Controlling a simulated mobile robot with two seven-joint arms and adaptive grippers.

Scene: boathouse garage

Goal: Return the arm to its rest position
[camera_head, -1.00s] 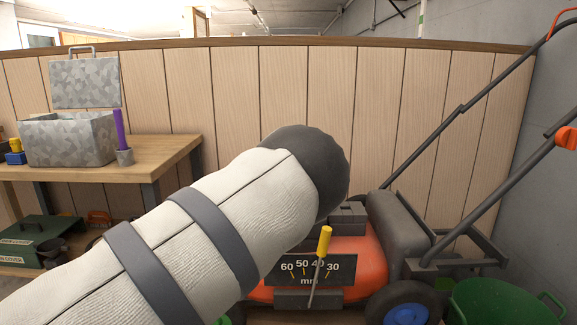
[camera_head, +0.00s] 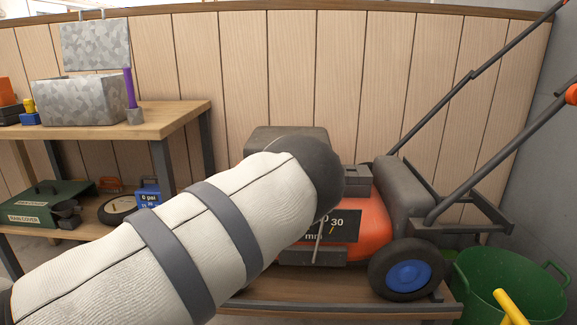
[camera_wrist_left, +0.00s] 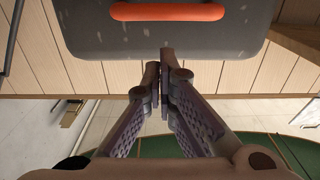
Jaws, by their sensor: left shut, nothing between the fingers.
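My left arm (camera_head: 190,230) crosses the head view from the lower left, in a pale fabric sleeve with grey straps and a dark rounded end. This end overlaps the orange mower in the picture. The left gripper is not visible in the head view. In the left wrist view, my left gripper (camera_wrist_left: 162,75) is shut with its fingertips together and nothing between them. A dark grey panel with an orange bar (camera_wrist_left: 168,12) lies beyond the fingertips. My right gripper is in neither view.
The mower (camera_head: 375,225) with black handlebars stands on a low wooden platform (camera_head: 350,308). A green tub (camera_head: 510,285) is at right. A workbench (camera_head: 150,120) at left holds a metal box (camera_head: 80,102). A wood-panelled wall (camera_head: 300,75) closes the back.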

